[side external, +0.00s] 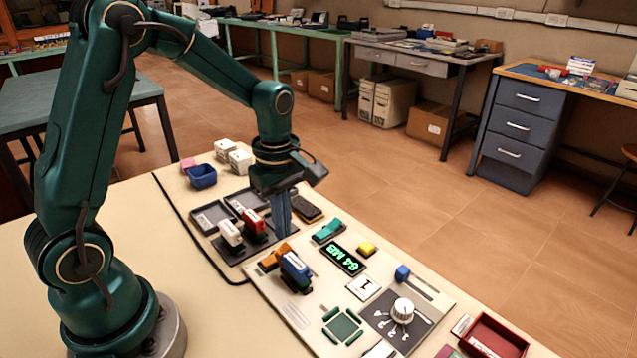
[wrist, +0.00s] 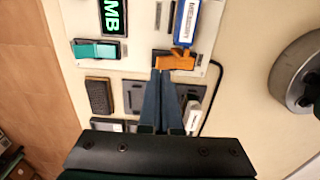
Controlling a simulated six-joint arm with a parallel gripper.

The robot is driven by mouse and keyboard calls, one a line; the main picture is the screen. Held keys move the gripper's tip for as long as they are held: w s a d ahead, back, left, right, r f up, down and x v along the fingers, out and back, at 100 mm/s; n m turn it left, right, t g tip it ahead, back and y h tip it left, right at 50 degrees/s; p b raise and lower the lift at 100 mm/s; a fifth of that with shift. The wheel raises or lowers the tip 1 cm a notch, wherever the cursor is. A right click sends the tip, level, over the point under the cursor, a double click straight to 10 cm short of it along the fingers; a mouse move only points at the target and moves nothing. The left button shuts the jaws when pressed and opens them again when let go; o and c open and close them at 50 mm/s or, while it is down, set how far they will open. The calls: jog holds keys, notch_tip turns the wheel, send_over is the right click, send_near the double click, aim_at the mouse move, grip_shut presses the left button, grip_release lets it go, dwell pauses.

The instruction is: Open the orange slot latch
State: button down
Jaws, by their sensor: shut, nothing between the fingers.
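The orange slot latch (side external: 274,257) lies at the panel's edge, beside the blue block (side external: 296,270). In the wrist view the orange latch (wrist: 176,62) lies across the end of a slot, next to the blue block (wrist: 187,22). My gripper (side external: 283,234) points down behind the latch in the side view. In the wrist view my gripper (wrist: 161,72) is shut and empty, its tips close to the latch's left end. I cannot tell whether they touch it.
The panel carries a teal rocker (side external: 328,231), a green-lit display (side external: 342,260), a yellow button (side external: 366,248) and a white knob (side external: 402,311). White (side external: 230,236) and red (side external: 253,226) blocks stand beside the panel. A red tray (side external: 496,336) sits at lower right.

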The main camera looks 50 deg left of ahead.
aim_at(282, 247)
jog(key=shift+f, duration=1.15)
dwell(0.6)
jog(key=shift+r, duration=3.6)
jog(key=shift+f+m, duration=0.1)
jog(key=shift+m, duration=0.6)
jog(key=shift+s+d+f+m, duration=0.1)
jog(key=shift+s+f+m, duration=0.15)
jog(key=shift+m, duration=0.35)
jog(key=s+d+r+m+t, duration=0.2)
jog(key=s+r+m, duration=0.1)
jog(key=s+m, duration=0.2)
jog(key=s+d+r+m+t, duration=0.3)
jog(key=s+m, duration=0.3)
jog(key=m, duration=0.4)
jog(key=shift+d+r+t, duration=0.2)
jog(key=shift+r+t, duration=0.1)
